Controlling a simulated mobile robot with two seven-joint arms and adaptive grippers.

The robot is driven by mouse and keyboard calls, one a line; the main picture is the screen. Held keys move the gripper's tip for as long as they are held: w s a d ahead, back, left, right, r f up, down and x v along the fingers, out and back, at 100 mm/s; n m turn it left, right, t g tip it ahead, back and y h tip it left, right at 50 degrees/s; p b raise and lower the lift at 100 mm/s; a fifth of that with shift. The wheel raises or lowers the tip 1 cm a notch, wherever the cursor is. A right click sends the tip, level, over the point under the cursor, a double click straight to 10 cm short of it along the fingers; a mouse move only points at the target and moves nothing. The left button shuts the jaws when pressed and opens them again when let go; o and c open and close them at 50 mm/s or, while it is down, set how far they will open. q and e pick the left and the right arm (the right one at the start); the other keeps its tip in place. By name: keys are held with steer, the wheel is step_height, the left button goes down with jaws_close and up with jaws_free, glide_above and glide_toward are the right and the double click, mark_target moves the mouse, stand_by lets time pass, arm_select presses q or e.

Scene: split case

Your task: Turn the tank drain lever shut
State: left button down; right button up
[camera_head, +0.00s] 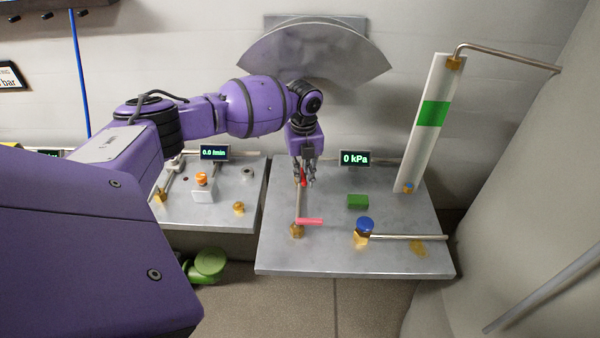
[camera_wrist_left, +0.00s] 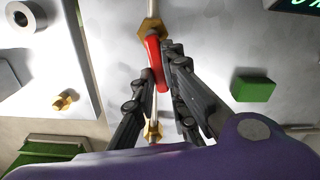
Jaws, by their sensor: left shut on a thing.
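My left gripper (camera_head: 306,182) points down over the right-hand metal panel (camera_head: 400,260). It is shut on a red lever (camera_head: 303,182), which also shows between the fingers in the left wrist view (camera_wrist_left: 156,62). That lever lies roughly along a thin pipe, beside a brass fitting (camera_wrist_left: 152,28). A second, pinkish-red lever (camera_head: 312,221) lies crosswise to the pipe at the nearer brass fitting (camera_head: 297,231). I see no label telling which lever is the tank drain. The right gripper is not in view.
A display reading 0 kPa (camera_head: 355,158), a green block (camera_head: 357,201) and a blue knob (camera_head: 365,224) are right of the gripper. A sight tube (camera_head: 423,140) stands behind. Another panel (camera_head: 210,215) lies left, with a gap between.

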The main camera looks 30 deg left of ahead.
arm_select(q)
steer(key=n, duration=0.1)
steer(key=w+n, duration=0.1)
steer(key=n, duration=0.1)
steer(key=d+n, duration=0.1)
steer(key=shift+w+n+p, duration=0.25)
steer(key=shift+n+p, duration=0.05)
steer(key=shift+p, duration=0.05)
steer(key=n, duration=0.2)
steer(key=w+n, duration=0.1)
steer(key=n, duration=0.1)
steer(key=shift+w+d, duration=0.1)
steer(key=shift+w, duration=0.1)
steer(key=shift+w+n, duration=0.1)
steer(key=shift+n, duration=0.2)
steer(key=c, duration=1.8)
jaws_free()
steer(key=shift+o, duration=0.2)
